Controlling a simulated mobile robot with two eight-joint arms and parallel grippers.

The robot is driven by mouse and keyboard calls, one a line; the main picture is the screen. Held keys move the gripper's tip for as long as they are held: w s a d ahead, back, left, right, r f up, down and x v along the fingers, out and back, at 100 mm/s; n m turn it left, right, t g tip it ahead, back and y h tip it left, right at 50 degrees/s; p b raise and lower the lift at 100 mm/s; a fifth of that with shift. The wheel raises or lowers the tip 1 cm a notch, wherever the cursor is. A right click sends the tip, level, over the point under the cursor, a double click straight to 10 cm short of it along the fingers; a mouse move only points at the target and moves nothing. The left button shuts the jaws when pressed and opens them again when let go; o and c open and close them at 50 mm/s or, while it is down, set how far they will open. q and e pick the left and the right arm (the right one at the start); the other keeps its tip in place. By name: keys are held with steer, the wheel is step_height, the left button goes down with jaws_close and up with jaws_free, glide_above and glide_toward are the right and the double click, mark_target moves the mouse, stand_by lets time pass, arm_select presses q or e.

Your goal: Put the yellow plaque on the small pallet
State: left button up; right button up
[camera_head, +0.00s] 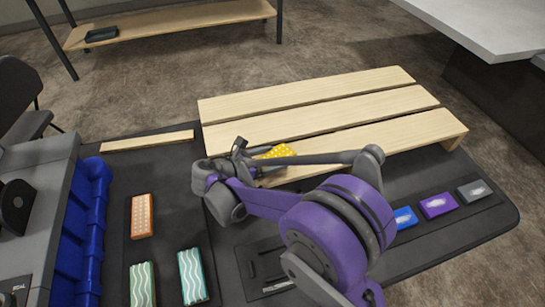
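The yellow plaque (280,151) shows at the front left part of the small pallet (310,118), which has light wooden slats. My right arm hides part of the plaque. I cannot tell whether the plaque rests on the slats or is held just above them. My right gripper (242,150) is at the plaque's left side, close to the pallet's front edge. Its fingers are mostly hidden, so I cannot see whether they are open or shut. My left gripper is not in view.
Blue bins (80,230) stand at the left. The pallet's rear slats are clear.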

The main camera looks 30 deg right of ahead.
steer(key=shift+o, duration=1)
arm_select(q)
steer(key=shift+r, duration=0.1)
arm_select(e)
steer(key=shift+r, duration=0.1)
